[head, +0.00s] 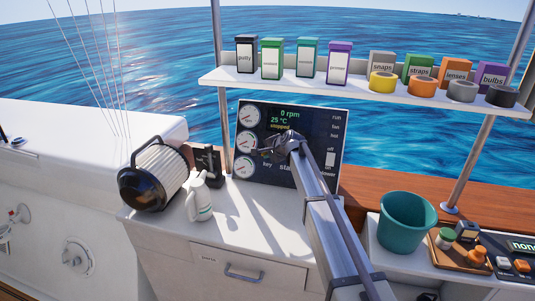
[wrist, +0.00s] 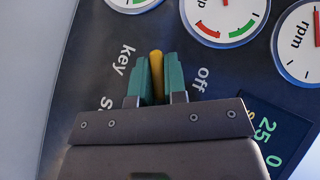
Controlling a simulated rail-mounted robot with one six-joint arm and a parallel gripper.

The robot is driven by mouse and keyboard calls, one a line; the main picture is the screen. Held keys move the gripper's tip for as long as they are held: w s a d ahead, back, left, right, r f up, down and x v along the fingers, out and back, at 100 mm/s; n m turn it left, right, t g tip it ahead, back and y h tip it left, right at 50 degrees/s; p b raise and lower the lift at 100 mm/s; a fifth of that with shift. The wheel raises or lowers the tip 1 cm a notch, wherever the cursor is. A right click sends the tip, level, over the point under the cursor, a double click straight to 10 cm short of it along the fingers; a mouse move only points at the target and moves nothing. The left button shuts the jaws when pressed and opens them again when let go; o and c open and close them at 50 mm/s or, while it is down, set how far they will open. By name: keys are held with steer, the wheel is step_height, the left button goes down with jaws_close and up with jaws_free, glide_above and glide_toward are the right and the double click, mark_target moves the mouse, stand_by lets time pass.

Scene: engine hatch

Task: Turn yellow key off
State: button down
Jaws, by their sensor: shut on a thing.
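The yellow key (wrist: 156,60) stands on the dark engine panel (wrist: 85,65), between the printed words "key" and "off" in the wrist view. My gripper (wrist: 160,80) is shut on it, with one green finger on each side. In the head view my gripper (head: 268,150) is at the lower left part of the panel (head: 318,120) and hides the key there. The panel display (head: 284,120) reads 0 rpm, 25 °C and stopped. I cannot tell the key's exact turn position.
Round gauges (wrist: 225,12) lie close to the fingers. A shelf (head: 300,82) with boxes and tape rolls runs above. A teal bucket (head: 405,222) stands at the right.

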steer(key=shift+r+p, duration=0.15)
steer(key=shift+p, duration=0.2)
steer(key=shift+a+r+n+g+h+p, duration=0.1)
steer(key=shift+n+g+h+p, duration=0.5)
steer(key=shift+n+h+p, duration=0.15)
steer(key=shift+n+g+h+p, duration=0.5)
steer(key=shift+n+h+p, duration=0.15)
steer(key=shift+n+p, duration=0.25)
steer(key=n+g+h+p, duration=0.1)
steer(key=n+h, duration=0.1)
steer(key=shift+h, duration=0.3)
steer(key=shift+a+n+g+h+p, duration=0.1)
steer(key=shift+n+g+h+p, duration=0.25)
steer(key=shift+n+h, duration=0.7)
steer(key=shift+h, duration=0.25)
steer(key=c, duration=1.2)
jaws_free()
steer(key=shift+o, duration=0.2)
